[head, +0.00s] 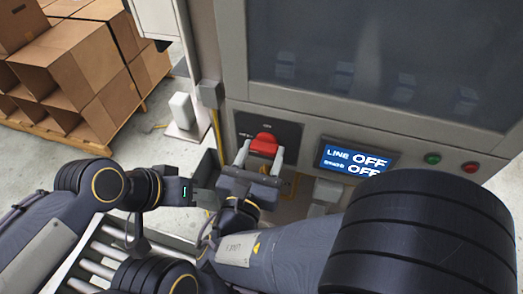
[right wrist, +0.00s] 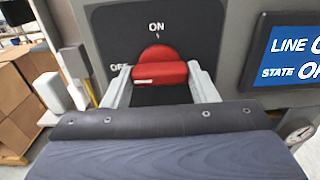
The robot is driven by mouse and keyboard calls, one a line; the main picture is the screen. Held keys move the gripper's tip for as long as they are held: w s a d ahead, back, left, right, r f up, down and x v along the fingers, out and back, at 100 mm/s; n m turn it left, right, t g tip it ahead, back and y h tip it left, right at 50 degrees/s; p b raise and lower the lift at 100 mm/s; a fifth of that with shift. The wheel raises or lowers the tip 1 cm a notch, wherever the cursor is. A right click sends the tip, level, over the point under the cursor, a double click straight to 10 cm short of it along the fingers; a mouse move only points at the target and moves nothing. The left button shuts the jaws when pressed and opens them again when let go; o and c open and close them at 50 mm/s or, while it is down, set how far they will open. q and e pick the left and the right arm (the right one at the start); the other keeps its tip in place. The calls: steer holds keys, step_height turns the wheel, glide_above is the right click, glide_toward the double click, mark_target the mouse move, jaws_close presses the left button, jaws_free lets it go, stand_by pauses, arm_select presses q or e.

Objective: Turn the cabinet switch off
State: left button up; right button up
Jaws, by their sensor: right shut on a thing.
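The cabinet switch (head: 264,140) is a red handle on a dark plate (head: 286,132) on the cabinet front. In the right wrist view the red handle (right wrist: 160,73) sits below the word ON, with OFF at its left, partly covered by a finger. My right gripper (head: 263,152) is shut on the red handle, one pale finger on each side; it also shows in the right wrist view (right wrist: 160,84). The display (head: 355,160) reads LINE OFF, with a second OFF below. My left gripper (head: 205,178) is left of the right one, its jaw opening unclear.
A green button (head: 432,158) and a red button (head: 469,168) are right of the display. A large dark window (head: 380,55) is above the switch. Cardboard boxes (head: 75,75) stand on a pallet at the left. A roller conveyor (head: 100,262) lies below my left arm.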

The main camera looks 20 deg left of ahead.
stand_by(0.3)
steer(key=o, duration=1)
steer(key=shift+s, duration=0.1)
steer(key=s+b, duration=0.1)
steer(key=s, duration=0.6)
steer(key=shift+s+a, duration=0.1)
steer(key=shift+s, duration=0.25)
